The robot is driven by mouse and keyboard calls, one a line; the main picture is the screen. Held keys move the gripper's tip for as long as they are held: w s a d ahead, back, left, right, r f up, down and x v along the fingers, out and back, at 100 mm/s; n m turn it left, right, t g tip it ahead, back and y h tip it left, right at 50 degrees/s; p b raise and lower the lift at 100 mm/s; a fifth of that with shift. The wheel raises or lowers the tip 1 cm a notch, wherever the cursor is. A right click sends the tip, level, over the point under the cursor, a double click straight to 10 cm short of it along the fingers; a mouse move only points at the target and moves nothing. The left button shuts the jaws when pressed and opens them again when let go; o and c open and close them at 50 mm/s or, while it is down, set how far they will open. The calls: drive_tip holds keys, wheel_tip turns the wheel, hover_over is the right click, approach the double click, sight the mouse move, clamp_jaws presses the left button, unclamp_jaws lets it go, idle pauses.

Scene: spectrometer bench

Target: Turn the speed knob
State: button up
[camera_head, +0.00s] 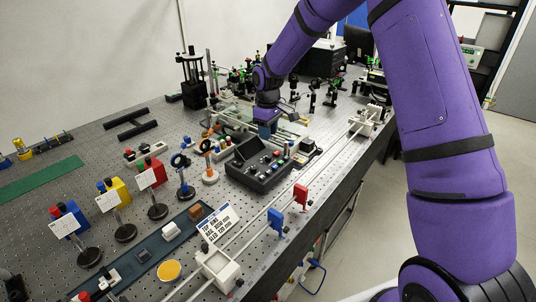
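A dark control box (240,172) with several small knobs and buttons stands on the bench near the middle of the view. I cannot tell which of its knobs is the speed knob. My purple arm reaches down from the top right, and its end with my gripper (268,129) is just behind the control box, low over the bench. The fingers are too small and too covered by the wrist to tell whether they are open or shut, or whether they touch anything.
Optics on posts stand left of the box. More optical mounts and a black box (322,60) crowd the back.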

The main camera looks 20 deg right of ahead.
sight(268, 156)
wheel_tip(268, 156, down, 10)
drive_tip(key=shift+r, duration=0.25)
drive_tip(key=shift+c, duration=0.4)
clamp_jaws()
